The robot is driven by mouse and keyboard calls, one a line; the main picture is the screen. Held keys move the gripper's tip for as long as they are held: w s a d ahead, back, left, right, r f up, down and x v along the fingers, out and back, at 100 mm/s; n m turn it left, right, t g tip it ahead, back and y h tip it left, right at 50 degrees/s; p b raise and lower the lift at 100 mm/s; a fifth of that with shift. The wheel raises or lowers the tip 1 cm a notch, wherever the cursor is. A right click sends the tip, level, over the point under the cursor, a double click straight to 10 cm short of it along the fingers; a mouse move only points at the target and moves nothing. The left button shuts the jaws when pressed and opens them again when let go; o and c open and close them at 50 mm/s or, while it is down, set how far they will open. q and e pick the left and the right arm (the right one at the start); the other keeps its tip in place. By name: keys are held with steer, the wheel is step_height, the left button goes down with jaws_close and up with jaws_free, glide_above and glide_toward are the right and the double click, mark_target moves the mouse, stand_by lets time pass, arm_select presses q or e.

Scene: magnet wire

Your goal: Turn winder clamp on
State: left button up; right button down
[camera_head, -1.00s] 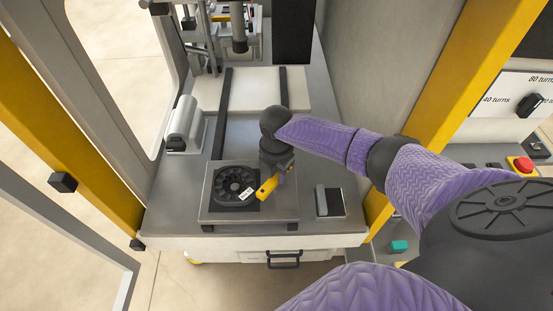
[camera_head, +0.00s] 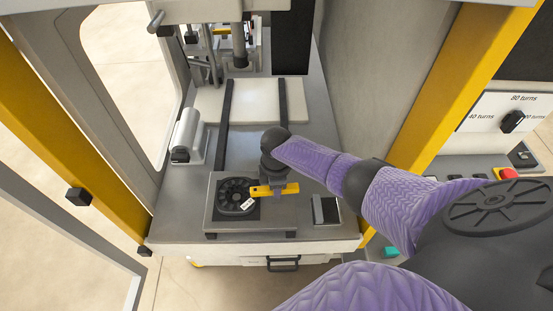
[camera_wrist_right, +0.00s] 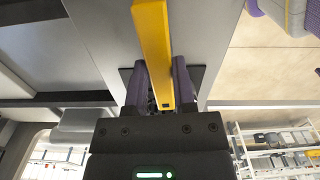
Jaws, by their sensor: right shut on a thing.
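The yellow clamp lever (camera_head: 291,189) lies roughly level across the picture in the head view, beside the black round winder part (camera_head: 235,194) on the grey plate (camera_head: 213,222). My right gripper (camera_head: 277,187) is over the lever and shut on it. In the right wrist view the yellow lever (camera_wrist_right: 153,45) runs between the two dark fingers of the right gripper (camera_wrist_right: 160,88). The gripper partly hides the lever's middle. A small white label sits by the lever's left end. My left gripper is not in view.
A grey cylinder unit (camera_head: 186,135) stands left of two dark rails. A small dark-topped block (camera_head: 326,210) is just right of the plate. The cabinet wall and a yellow post (camera_head: 425,95) are close on the right. A dial panel (camera_head: 500,115) is beyond.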

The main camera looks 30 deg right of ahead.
steer(key=shift+s+m, duration=0.1)
steer(key=shift+m, duration=0.5)
steer(key=shift+c, duration=2.2)
jaws_free()
steer(key=shift+r, duration=0.1)
step_height(320, 180, up, 10)
steer(key=p, duration=0.4)
